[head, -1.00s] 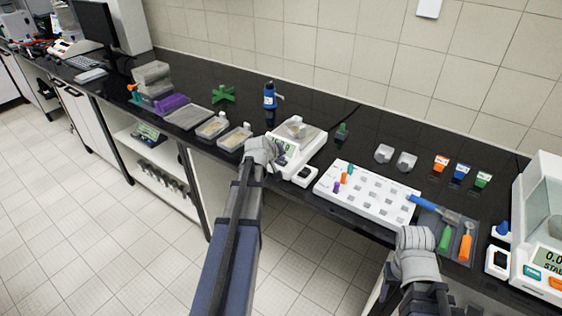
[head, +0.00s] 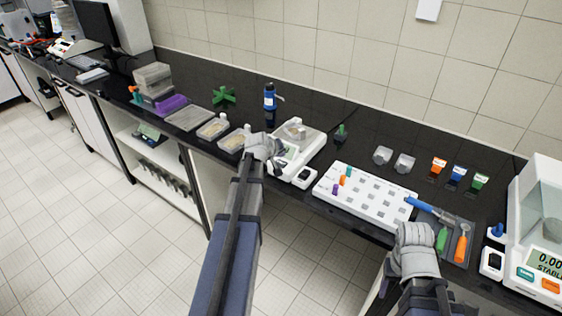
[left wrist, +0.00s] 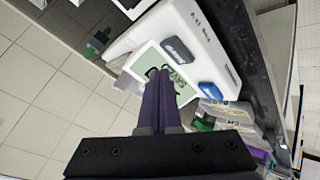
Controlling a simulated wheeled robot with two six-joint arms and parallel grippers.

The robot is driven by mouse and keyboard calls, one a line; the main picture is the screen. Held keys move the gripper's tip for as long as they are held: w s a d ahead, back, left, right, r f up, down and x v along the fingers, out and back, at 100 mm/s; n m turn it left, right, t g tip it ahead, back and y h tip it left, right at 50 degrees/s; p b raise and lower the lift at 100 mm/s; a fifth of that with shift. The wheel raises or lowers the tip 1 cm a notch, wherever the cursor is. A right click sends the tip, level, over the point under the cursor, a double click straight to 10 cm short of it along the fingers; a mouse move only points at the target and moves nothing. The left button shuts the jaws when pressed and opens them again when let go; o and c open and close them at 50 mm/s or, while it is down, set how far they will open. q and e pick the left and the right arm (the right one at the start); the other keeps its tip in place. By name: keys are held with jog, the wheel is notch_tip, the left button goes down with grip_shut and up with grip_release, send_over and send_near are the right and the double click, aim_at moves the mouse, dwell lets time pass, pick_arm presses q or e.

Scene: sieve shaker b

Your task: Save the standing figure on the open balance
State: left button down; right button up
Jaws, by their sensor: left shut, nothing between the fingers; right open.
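The open balance (head: 302,139) is white, with a metal pan on top, and stands left of the white rack. In the left wrist view its front panel (left wrist: 205,35) fills the upper middle. It has a pale green display (left wrist: 150,58) with dark digits, a dark grey button (left wrist: 178,50) and a blue button (left wrist: 210,90). My left gripper (head: 274,146) is at the balance's front left. Its fingers (left wrist: 160,72) are shut and empty, their tips in front of the display and partly covering the digits. I cannot tell whether they touch. My right gripper (head: 415,230) is open near the rack's front right; its fingertips are hard to see.
A small white device (head: 304,177) sits right of the balance's front. The white rack (head: 385,203) holds a few coloured pieces. A blue-handled tool (head: 425,206) lies by a dark tray. An enclosed balance (head: 535,250) stands far right. Lidded boxes (head: 232,138) stand left.

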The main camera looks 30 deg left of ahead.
pick_arm(q)
notch_tip(320, 180, up, 4)
jog(key=p, duration=0.3)
dwell(0.7)
jog(key=s+d+f+m+g+h, duration=0.1)
jog(key=s+d+f+m+g, duration=0.2)
jog(key=d, duration=0.8)
jog(key=s+d+f+m+g+h, duration=0.1)
jog(key=s+d+f+m, duration=0.2)
jog(key=d, duration=0.8)
jog(key=s+d+m+g+y, duration=0.1)
jog(key=s+d+m+g, duration=0.1)
jog(key=s+d+m, duration=0.2)
jog(key=s+d+m+g+y, duration=0.1)
jog(key=s+d+m+g, duration=0.2)
jog(key=s+d, duration=0.7)
jog(key=s+m, duration=0.1)
jog(key=s, duration=0.5)
jog(key=shift+s+d+f+g, duration=0.15)
jog(key=shift+d+f+g, duration=0.15)
jog(key=shift+d, duration=0.05)
